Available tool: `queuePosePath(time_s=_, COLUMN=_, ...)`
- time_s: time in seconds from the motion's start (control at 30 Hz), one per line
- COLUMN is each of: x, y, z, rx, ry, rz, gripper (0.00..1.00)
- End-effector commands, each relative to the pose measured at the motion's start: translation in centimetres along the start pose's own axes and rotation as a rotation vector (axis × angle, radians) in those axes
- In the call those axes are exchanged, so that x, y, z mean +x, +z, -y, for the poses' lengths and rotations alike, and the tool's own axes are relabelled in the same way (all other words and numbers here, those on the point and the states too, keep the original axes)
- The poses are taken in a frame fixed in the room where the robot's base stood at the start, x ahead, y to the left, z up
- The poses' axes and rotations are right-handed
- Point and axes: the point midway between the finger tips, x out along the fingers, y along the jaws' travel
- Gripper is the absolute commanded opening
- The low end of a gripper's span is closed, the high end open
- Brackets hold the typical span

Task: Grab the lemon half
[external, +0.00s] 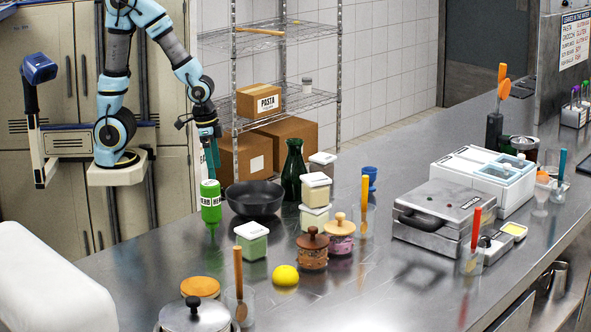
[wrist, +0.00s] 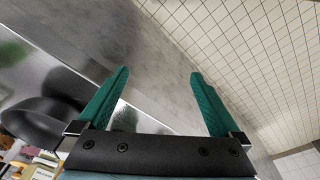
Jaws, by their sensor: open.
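The lemon half (external: 285,275) is a small yellow dome on the steel counter in the external view, near the front. My gripper (external: 208,155) is well behind and above it, to the left, over the counter's far edge near the green bottle. In the wrist view my gripper (wrist: 160,85) has its two green fingers spread wide with nothing between them. The lemon half does not show in the wrist view.
Near the lemon half stand a lidded glass jar (external: 251,241), a brown wooden-lidded jar (external: 312,249) and a glass with a wooden spoon (external: 239,300). A green squeeze bottle (external: 211,207) and a black bowl (external: 254,199) stand farther back. A waffle iron (external: 443,215) is at right.

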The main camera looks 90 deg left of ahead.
Motion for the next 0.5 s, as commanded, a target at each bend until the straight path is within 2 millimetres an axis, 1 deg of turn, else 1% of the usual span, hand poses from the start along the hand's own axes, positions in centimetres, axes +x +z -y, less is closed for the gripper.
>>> queuePosePath(time_s=0.07, x=-0.4, y=-0.2, z=0.0, rx=0.0, ry=0.0, rz=-0.004, gripper=1.0)
queuePosePath(time_s=0.17, x=-1.8, y=-0.4, z=0.0, rx=0.0, ry=0.0, rz=-0.008, gripper=1.0)
queuePosePath(time_s=0.5, x=-9.1, y=-1.4, z=0.0, rx=0.001, ry=0.0, rz=-0.008, gripper=1.0)
